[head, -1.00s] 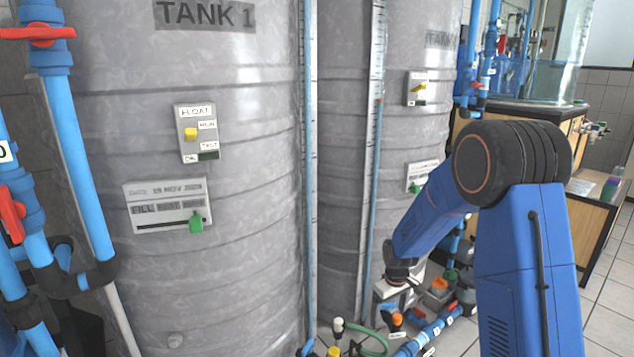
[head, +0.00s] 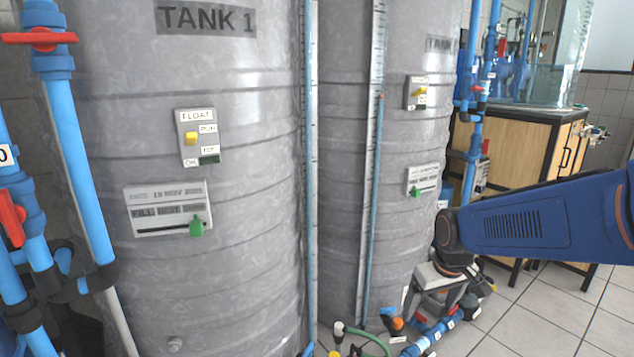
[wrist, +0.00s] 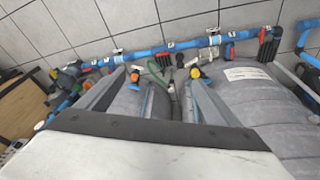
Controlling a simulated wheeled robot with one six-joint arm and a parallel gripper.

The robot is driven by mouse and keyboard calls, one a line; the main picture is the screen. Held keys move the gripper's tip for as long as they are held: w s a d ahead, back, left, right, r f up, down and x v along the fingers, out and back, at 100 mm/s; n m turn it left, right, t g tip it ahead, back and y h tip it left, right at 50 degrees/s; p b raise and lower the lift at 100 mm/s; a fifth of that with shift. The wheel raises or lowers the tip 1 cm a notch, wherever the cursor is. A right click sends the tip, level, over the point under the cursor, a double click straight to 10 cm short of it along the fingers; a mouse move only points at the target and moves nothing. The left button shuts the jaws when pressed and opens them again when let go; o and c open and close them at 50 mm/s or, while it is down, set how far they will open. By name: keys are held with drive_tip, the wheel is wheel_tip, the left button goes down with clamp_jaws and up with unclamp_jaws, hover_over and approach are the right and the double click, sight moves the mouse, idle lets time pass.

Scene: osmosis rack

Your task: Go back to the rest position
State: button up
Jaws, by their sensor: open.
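My gripper (head: 430,306) hangs low in front of the second tank in the head view, above the floor pipework. In the wrist view, its two grey fingers (wrist: 157,78) are spread apart with nothing between them. My blue arm reaches in from the right edge of the head view. The gripper appears apart from the pipes below, though the exact gap is hard to tell.
Two large grey tanks, tank 1 (head: 240,250) and a second (head: 345,130), fill the left and middle. Blue pipes with red valves (head: 40,38) stand at far left. A blue floor pipe (head: 430,335) runs below my gripper. A wooden cabinet (head: 515,150) stands behind; tiled floor (head: 560,310) is clear at right.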

drive_tip(key=s+d+r+m+t, duration=0.1)
drive_tip(key=s+r, duration=0.1)
drive_tip(key=s, duration=0.8)
drive_tip(key=s+r+m, duration=0.1)
drive_tip(key=s+r, duration=0.2)
drive_tip(key=s, duration=0.8)
drive_tip(key=shift+d+r+m+t, duration=0.15)
drive_tip(key=shift+d+m+t, duration=0.25)
